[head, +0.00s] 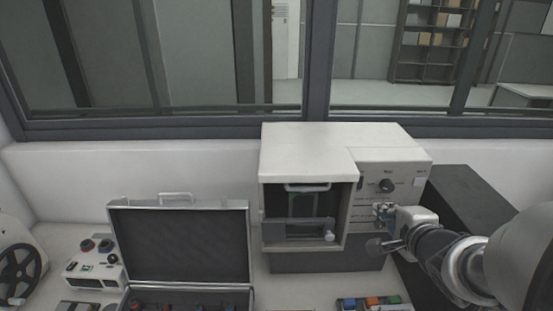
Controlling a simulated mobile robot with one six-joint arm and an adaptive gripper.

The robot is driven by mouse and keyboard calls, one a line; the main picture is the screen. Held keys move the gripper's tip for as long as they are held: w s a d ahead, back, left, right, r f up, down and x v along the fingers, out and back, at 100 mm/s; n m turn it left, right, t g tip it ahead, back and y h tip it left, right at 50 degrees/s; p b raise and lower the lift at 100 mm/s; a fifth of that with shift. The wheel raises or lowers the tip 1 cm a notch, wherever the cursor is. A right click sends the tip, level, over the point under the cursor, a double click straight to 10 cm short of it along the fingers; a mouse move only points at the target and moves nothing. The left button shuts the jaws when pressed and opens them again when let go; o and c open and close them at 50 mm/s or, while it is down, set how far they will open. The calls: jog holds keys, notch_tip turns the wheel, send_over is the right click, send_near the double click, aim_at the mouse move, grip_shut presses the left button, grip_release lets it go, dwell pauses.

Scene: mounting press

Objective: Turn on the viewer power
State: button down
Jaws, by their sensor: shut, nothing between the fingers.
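The viewer appears to be the off-white boxy machine (310,151) against the back wall, with a dark recessed opening on its left and a control panel (365,175) on its right. The panel has a dark knob (387,186) and a small light square (419,182) at its upper right; its lettering is too small to read. My gripper (381,222) is shut and empty in front of the lower part of the panel. The gripper hides some of the controls there. I cannot tell whether it touches the panel or which control is the power switch.
An open silver case (180,204) stands left of the machine. A box with coloured buttons (372,303) is at the front. A black block (470,205) stands to the right.

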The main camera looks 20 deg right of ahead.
jog(key=shift+s+d, duration=0.1)
jog(key=shift+s, duration=0.1)
jog(key=p, duration=1.2)
send_near(362, 188)
jog(key=x, duration=0.6)
jog(key=shift+w+d+f, duration=0.15)
jog(key=shift+d+f, duration=0.05)
jog(key=shift+d, duration=0.05)
